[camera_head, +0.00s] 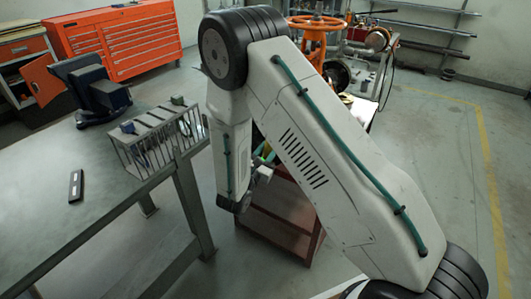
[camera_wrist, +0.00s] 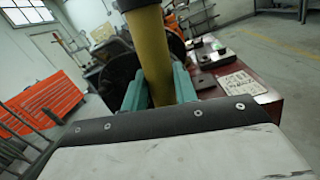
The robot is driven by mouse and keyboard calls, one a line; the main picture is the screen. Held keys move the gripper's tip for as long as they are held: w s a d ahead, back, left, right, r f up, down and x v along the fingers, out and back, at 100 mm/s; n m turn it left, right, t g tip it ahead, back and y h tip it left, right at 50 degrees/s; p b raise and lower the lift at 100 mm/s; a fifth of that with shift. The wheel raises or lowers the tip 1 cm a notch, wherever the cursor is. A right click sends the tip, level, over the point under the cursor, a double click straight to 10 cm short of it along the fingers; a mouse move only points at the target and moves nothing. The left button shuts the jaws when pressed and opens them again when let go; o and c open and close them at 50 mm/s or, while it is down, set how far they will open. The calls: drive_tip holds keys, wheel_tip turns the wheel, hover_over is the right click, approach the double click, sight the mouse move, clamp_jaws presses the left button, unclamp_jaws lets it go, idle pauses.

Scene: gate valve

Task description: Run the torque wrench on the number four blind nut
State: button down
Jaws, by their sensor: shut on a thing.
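My gripper (camera_wrist: 160,90) has teal fingers shut on a thick yellow shaft with a black upper part, which looks like the torque wrench (camera_wrist: 153,50). The shaft leans slightly and runs out of the top of the wrist view, so its ends are hidden. In the head view my arm hides most of the gripper; a little teal and yellow shows beside the arm. The gate valve with its orange handwheel (camera_head: 318,28) stands behind my arm in the head view. I cannot make out the number four blind nut in either view.
A red cart (camera_head: 285,212) stands below my arm. A grey workbench (camera_head: 110,207) at left bears a vise (camera_head: 97,88), a wire rack (camera_head: 150,143) and a small black object (camera_head: 76,186). In the wrist view, a red-sided bench (camera_wrist: 268,100) holds dark blocks and a paper sheet (camera_wrist: 234,85). Floor at right is clear.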

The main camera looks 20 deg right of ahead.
drive_tip(key=shift+x, duration=1.85)
idle(2.6)
drive_tip(key=shift+s+a+f, duration=0.1)
drive_tip(key=shift+s+f, duration=0.1)
drive_tip(key=shift+s, duration=0.05)
idle(2.1)
drive_tip(key=shift+r+v, duration=0.1)
drive_tip(key=shift+v, duration=0.9)
drive_tip(key=shift+r+v, duration=0.15)
drive_tip(key=shift+v, duration=0.85)
drive_tip(key=shift+w+a, duration=0.15)
drive_tip(key=shift+a, duration=0.05)
